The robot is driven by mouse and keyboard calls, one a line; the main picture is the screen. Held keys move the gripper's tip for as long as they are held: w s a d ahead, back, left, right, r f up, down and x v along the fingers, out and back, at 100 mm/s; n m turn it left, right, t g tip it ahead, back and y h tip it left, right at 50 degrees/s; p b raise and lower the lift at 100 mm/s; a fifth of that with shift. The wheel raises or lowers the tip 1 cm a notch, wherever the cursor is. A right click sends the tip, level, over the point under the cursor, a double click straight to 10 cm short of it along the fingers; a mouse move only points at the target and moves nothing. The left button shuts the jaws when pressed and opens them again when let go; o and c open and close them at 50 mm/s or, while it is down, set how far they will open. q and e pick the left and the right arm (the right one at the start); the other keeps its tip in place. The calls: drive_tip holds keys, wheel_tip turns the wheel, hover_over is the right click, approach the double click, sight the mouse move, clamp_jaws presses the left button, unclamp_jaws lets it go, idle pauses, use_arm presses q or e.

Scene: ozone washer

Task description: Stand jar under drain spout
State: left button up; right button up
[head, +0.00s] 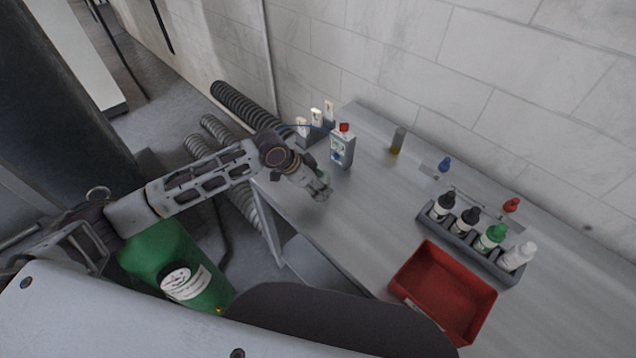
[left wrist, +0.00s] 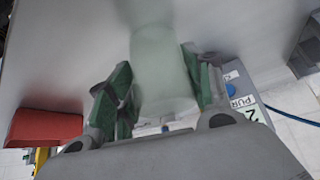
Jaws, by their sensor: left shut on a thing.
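The jar (left wrist: 163,72) is a pale, translucent cylinder filling the space between the green-padded fingers in the left wrist view. My left gripper (left wrist: 158,88) is shut on it. In the head view my left gripper (head: 319,187) is over the left edge of the grey bench, in front of a small grey unit (head: 342,150) with a red top and blue dial. The jar is hard to make out there, small and partly hidden by the fingers. I cannot pick out a drain spout in either view. My right gripper is not in view.
A red tray (head: 443,291) and a dark rack (head: 478,245) of several dropper bottles sit on the right of the bench (head: 375,200). An amber-bottomed vial (head: 397,141) stands near the wall. A green cylinder (head: 178,266) is at lower left. The bench middle is clear.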

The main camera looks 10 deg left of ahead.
use_arm(q)
drive_tip(key=o, duration=1.1)
drive_tip(key=shift+f, duration=0.1)
drive_tip(key=v, duration=1.2)
drive_tip(key=shift+b, duration=0.45)
drive_tip(key=shift+o, duration=0.4)
